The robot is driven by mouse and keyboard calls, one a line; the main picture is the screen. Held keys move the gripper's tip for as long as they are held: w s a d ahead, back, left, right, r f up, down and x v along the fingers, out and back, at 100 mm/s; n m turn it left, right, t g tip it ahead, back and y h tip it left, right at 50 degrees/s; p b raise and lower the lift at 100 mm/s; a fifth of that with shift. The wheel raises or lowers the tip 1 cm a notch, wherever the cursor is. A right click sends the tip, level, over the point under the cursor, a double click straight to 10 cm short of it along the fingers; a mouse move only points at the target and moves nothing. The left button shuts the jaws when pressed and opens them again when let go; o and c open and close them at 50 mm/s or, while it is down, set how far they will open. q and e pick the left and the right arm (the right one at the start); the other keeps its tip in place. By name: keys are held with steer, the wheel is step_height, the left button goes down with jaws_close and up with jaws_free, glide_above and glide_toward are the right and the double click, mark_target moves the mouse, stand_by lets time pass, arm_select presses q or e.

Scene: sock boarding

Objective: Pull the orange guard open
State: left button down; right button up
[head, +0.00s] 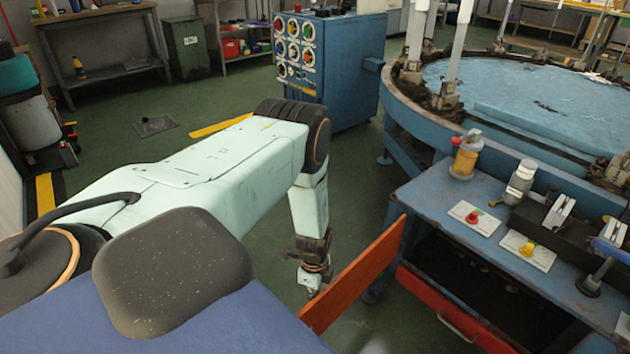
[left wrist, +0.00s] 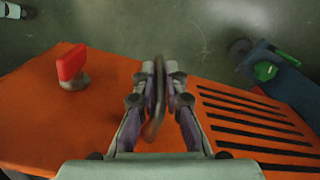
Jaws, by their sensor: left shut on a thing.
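The orange guard (head: 355,275) is a flat upright panel at the left end of the blue bench, seen nearly edge-on in the head view, slanting toward the lower left. In the left wrist view the guard (left wrist: 105,120) fills much of the picture, with a red knob (left wrist: 72,68) on the left and black slots on the right. My left gripper (left wrist: 158,78) is shut on the guard's dark bar handle (left wrist: 157,105). In the head view my left gripper (head: 313,283) is at the guard's far side, its fingertips partly hidden by it. My right gripper is not in view.
The blue bench (head: 480,225) carries red and yellow push buttons, and a red drawer (head: 450,310) sits below its top. A large round blue table (head: 520,90) stands behind it. A blue control cabinet (head: 345,70) stands at the back. Green floor (head: 250,260) left of the guard is clear.

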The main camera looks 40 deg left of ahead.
arm_select(q)
steer(key=shift+w+r, duration=0.15)
steer(key=shift+w, duration=0.25)
steer(key=c, duration=1.5)
jaws_free()
steer(key=shift+s, duration=0.1)
steer(key=shift+o, duration=0.5)
steer(key=shift+s, duration=0.1)
steer(key=shift+s, duration=0.1)
steer(key=shift+r, duration=5.95)
